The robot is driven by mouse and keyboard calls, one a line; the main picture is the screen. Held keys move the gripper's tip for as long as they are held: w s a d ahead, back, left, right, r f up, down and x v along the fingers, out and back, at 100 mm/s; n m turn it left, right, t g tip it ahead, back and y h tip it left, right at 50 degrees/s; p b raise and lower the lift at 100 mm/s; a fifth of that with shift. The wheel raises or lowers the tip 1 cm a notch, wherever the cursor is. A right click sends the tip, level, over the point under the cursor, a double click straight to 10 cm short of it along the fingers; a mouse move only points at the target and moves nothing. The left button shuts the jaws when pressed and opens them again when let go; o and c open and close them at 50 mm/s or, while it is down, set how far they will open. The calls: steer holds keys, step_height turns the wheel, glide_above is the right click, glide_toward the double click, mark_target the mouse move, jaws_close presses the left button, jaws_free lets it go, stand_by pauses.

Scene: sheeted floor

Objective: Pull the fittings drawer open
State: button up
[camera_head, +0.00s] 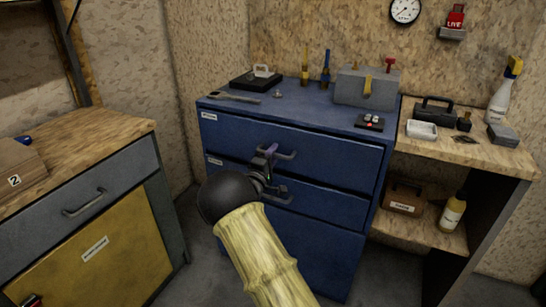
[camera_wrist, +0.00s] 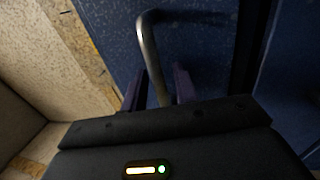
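The blue drawer cabinet (camera_head: 330,235) stands ahead, with a top drawer (camera_head: 340,155) and a second drawer (camera_head: 335,205) whose fronts look shut. Each has a small white label that I cannot read, so I cannot tell which is the fittings drawer. The top drawer's metal handle (camera_head: 286,156) is at my gripper (camera_head: 269,155). In the wrist view the curved handle bar (camera_wrist: 147,45) runs between my two purple fingers (camera_wrist: 160,88), with a gap on each side. My gripper is open around the bar. My arm and wrist hide part of the lower drawers.
A toolbox (camera_head: 365,91), a spanner (camera_head: 233,97), screwdrivers and a black case stand on the cabinet top. A wooden bench (camera_head: 475,153) with a spray bottle is on the right. A grey and yellow cabinet (camera_head: 100,245) stands on the left. Some floor is free between the cabinets.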

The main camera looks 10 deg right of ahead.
jaws_close()
steer(key=shift+a, duration=0.1)
